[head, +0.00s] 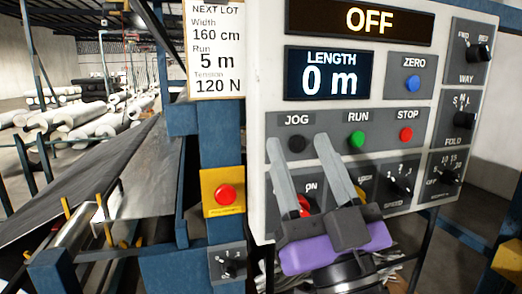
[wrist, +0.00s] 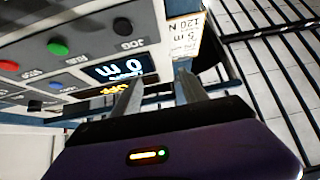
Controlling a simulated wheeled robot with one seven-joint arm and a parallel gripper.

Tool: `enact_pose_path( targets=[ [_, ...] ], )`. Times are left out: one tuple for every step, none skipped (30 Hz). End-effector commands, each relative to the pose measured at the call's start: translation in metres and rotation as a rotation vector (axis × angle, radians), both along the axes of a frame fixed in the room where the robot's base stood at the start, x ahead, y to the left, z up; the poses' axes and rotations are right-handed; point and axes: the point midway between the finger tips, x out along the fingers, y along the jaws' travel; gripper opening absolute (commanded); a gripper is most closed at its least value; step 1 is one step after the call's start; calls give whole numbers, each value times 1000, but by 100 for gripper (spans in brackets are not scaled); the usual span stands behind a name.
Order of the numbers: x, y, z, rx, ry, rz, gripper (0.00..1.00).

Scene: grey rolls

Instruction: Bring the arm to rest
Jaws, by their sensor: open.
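My gripper (head: 308,158) is open and empty in front of the lower part of the grey control panel (head: 258,100) in the head view. Its two grey fingers point up and to the left, with tips just below the JOG and RUN buttons. Its purple body covers part of the panel's bottom edge and partly hides the red ON switch (head: 304,206). In the wrist view the two fingers (wrist: 158,88) stand apart with nothing between them, and the panel (wrist: 90,22) appears upside down to the left. I cannot tell whether the gripper touches the panel.
The display (head: 375,20) reads OFF and the length display (head: 331,76) reads 0 m. Left of the panel are a lot card (head: 216,48), a blue post (head: 222,150) with a red stop button (head: 225,194), and a dark sloping belt (head: 90,170). White rolls (head: 85,115) lie behind.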

Motion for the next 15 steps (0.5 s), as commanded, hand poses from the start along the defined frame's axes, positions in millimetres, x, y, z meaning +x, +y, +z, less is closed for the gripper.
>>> enact_pose_path(
  targets=[
    [-3, -7, -25, -2, 28, -11, 51],
    [-6, -11, -37, -2, 40, -16, 51],
    [-10, -16, -53, -3, 54, -24, 51],
    [-13, -20, -65, -3, 67, -30, 51],
    [-17, -24, -76, -4, 79, -36, 51],
    [-23, -30, -91, -5, 94, -45, 51],
    [-27, -34, -102, -7, 108, -51, 51],
    [-32, -37, -113, -8, 121, -58, 51],
    [-38, -43, -128, -9, 138, -66, 51],
    [-43, -46, -138, -10, 153, -73, 51],
    [-49, -50, -148, -12, 166, -79, 51],
    [-57, -56, -162, -15, 187, -88, 51],
    [-63, -60, -172, -17, 202, -94, 51],
    [-69, -64, -182, -19, 217, -102, 51],
    [-77, -69, -194, -22, 238, -111, 51]
  ],
)
